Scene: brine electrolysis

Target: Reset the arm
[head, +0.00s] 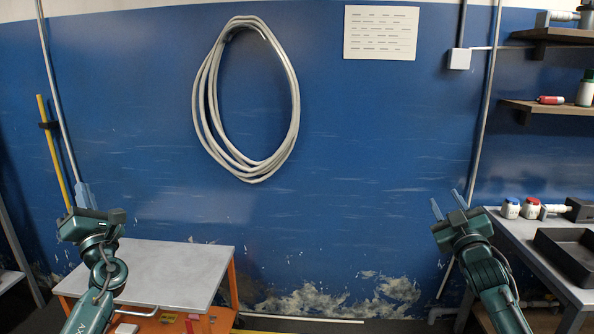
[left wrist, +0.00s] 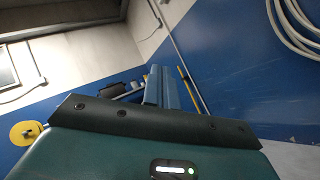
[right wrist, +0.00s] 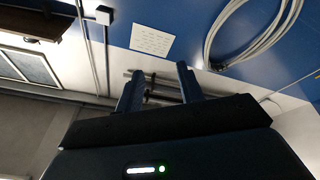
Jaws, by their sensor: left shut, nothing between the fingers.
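My left gripper (head: 83,195) is raised above the left end of the grey-topped table, fingers pointing up. Its fingers are together with nothing between them; they also show in the left wrist view (left wrist: 160,88). My right gripper (head: 448,205) is raised in front of the blue wall, left of the right-hand bench. Its two fingers stand apart with nothing between them, as the right wrist view (right wrist: 158,88) also shows. Both arms are bent upward, one at each side of the head view.
An orange-framed table (head: 180,272) stands at lower left. A coiled hose (head: 207,105) hangs on the wall. The middle is clear.

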